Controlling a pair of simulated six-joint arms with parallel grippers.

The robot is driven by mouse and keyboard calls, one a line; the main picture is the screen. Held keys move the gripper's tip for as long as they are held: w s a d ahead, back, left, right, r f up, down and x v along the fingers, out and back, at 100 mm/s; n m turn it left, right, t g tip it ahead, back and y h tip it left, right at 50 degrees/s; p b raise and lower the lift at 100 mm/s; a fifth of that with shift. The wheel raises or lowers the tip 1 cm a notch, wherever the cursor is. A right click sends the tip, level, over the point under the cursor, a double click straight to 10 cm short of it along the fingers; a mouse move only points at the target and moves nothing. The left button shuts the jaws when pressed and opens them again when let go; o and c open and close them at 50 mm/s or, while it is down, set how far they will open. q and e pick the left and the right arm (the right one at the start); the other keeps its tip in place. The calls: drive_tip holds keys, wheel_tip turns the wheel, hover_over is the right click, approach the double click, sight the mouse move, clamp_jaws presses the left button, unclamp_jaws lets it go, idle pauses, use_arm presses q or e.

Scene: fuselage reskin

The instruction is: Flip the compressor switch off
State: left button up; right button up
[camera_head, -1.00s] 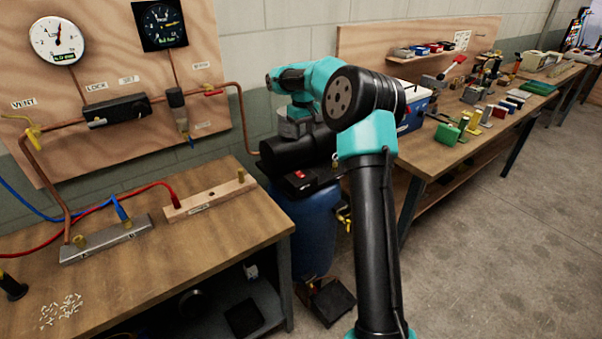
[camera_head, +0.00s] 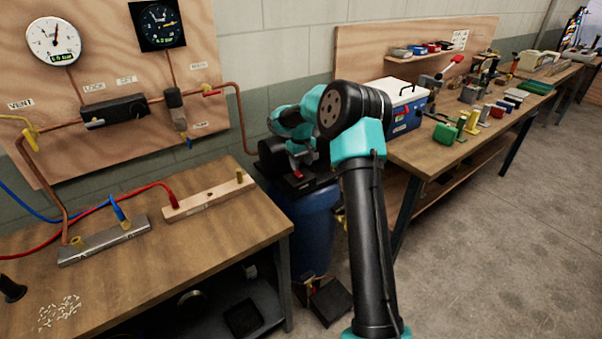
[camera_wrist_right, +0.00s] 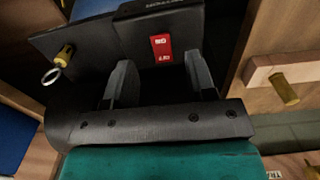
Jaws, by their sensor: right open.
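The compressor has a blue tank (camera_head: 308,225) and stands on the floor between the two benches. Its switch is a red rocker (camera_wrist_right: 161,48) on a black box on top, and a small bit of red (camera_head: 298,175) shows in the head view. My right gripper (camera_wrist_right: 160,75) is open and empty over the box. Its two fingers stand on either side of the rocker in the wrist view, with a gap to each side. In the head view my right gripper (camera_head: 302,160) is just above the switch box, partly hidden by my arm. My left gripper is out of view.
A yellow-brass fitting with a ring (camera_wrist_right: 62,58) sits beside the switch box. The near bench (camera_head: 190,250) holds a metal manifold and a wooden block with hoses. The back bench (camera_head: 440,150) carries a blue-and-white cooler (camera_head: 405,105) and several tools. A gauge panel (camera_head: 110,70) stands behind.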

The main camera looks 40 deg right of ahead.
sight(301, 176)
drive_tip(key=shift+f, duration=2.3)
drive_tip(key=c, duration=0.9)
drive_tip(key=shift+w+r+g, duration=0.1)
drive_tip(key=shift+w+g, duration=0.1)
drive_tip(key=shift+g, duration=0.5)
drive_tip(key=shift+w+g, duration=0.15)
drive_tip(key=shift+g, duration=0.55)
drive_tip(key=shift+r, duration=0.1)
